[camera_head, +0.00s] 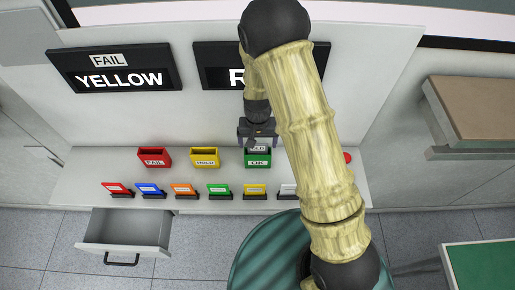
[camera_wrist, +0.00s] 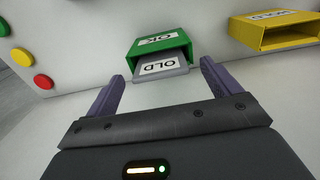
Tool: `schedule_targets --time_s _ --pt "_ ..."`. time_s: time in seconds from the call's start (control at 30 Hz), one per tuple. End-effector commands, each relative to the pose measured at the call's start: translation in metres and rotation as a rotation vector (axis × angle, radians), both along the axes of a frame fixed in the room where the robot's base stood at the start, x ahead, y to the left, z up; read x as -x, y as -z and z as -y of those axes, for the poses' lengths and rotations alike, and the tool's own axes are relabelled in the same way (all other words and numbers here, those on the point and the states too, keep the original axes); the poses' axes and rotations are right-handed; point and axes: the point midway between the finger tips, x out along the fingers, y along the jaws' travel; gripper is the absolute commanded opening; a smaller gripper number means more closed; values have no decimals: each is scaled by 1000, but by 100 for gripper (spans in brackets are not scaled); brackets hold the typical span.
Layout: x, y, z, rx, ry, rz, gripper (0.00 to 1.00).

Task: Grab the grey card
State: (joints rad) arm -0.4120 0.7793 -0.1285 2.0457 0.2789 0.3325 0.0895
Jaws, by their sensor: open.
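A grey card with a white label reading OLD (camera_wrist: 180,71) sticks out of the open green OK box (camera_wrist: 148,46) in the wrist view. In the head view its top shows just above the green box (camera_head: 257,161), partly hidden by my gripper (camera_head: 257,143). My gripper is open. In the wrist view its two purple fingers (camera_wrist: 162,74) stand either side of the card's near end, with gaps between fingers and card. Nothing is held.
A yellow box (camera_head: 205,157) and a red FAIL box (camera_head: 154,158) stand left of the green one. Several coloured cards, including a blue card (camera_head: 149,188), stand along the shelf's front edge. A pale card (camera_head: 288,189) stands at their right end. An open drawer (camera_head: 125,230) juts out below.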

Motion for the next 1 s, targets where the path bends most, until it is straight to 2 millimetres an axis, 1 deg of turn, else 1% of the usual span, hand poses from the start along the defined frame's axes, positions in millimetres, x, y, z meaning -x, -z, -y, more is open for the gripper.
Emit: schedule_targets --time_s 0.1,0.23,0.73,0.77,0.8,1.0 --pt "1 11 1 2 1 -3 89" --pt "0 19 0 1 1 -1 89" --pt "0 19 0 0 1 0 89" --pt "0 19 0 0 1 0 87" --pt "0 19 0 0 1 0 79" --pt "0 19 0 0 1 0 41"
